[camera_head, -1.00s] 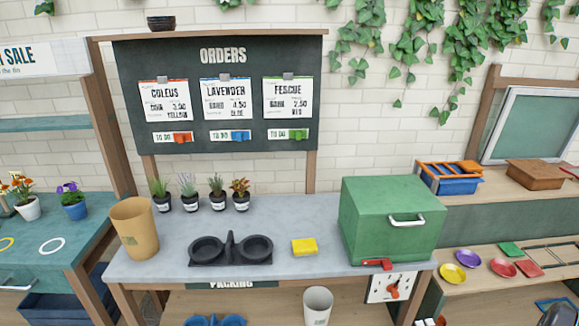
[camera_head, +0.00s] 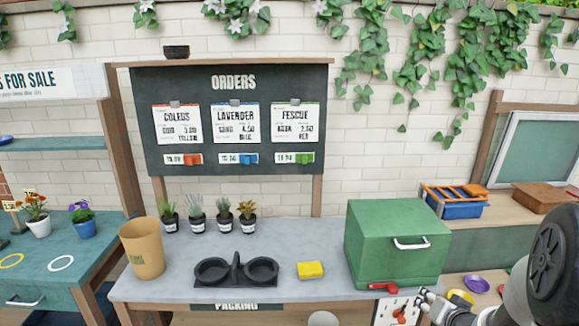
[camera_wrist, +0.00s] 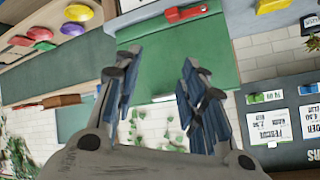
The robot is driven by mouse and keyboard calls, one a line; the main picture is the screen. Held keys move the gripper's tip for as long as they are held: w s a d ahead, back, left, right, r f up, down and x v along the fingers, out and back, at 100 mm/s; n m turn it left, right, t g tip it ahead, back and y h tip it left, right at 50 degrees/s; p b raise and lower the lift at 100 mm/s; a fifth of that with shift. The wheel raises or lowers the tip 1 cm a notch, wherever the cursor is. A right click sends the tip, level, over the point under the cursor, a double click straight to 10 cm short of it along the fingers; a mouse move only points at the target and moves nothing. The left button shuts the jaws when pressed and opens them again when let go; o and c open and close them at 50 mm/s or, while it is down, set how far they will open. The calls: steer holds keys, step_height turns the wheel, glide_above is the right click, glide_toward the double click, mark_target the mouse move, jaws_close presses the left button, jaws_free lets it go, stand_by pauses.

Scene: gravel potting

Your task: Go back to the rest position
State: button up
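My gripper (camera_head: 428,303) shows at the lower right of the head view, in front of the bench's right end and below the green box. In the wrist view my gripper (camera_wrist: 153,85) is open, its two blue-lined fingers spread apart with nothing between them. The green box (camera_head: 397,243) with a white handle stands behind it on the grey bench (camera_head: 200,270); it also shows in the wrist view (camera_wrist: 155,60). Part of my arm covers the right side of the head view.
A red-handled tool (camera_head: 383,287) lies at the bench's front edge. A yellow sponge (camera_head: 311,270), a black two-cup holder (camera_head: 236,271), a tan bin (camera_head: 142,248) and several small potted plants (camera_head: 196,215) stand on the bench. Coloured saucers (camera_head: 477,284) lie at right.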

steer(key=s+a+r+n+g+h, duration=0.1)
steer(key=s+a+r+n+g, duration=0.2)
steer(key=s+a+r, duration=0.8)
steer(key=s+a+r+n+g+y, duration=0.1)
steer(key=s+a+n, duration=0.1)
steer(key=s+a, duration=0.3)
steer(key=s+a+r+n+g+y, duration=0.1)
steer(key=s+a, duration=0.4)
steer(key=s, duration=0.9)
steer(key=shift+a+r+n+g+y, duration=0.4)
steer(key=shift+r+n+g, duration=0.1)
steer(key=shift+r+g, duration=0.25)
steer(key=shift+s, duration=0.1)
steer(key=shift+c, duration=0.4)
